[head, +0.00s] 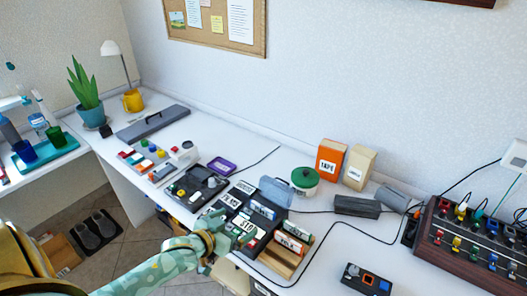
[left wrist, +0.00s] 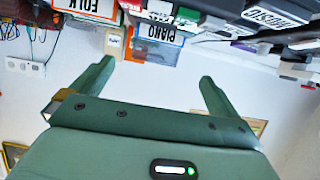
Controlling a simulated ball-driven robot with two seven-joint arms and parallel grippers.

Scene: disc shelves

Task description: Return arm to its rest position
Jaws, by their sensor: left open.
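My left arm, in green camouflage colours, comes in from the lower left of the head view. Its gripper (head: 218,228) is at the near left side of the dark disc rack (head: 262,232). In the left wrist view the two green fingers (left wrist: 157,85) are wide apart with nothing between them. That view is upside down and shows labelled disc bins above the fingers, among them one marked PIANO (left wrist: 158,50) and one marked FOLK (left wrist: 88,8). The fingertips appear clear of the bins. My right gripper is not in view.
Around the rack are a wooden tray (head: 277,262), a green-lidded pot (head: 304,181), an orange box (head: 330,160) and a black device (head: 367,279). A mixer (head: 470,240) stands at the right, and cables cross the table.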

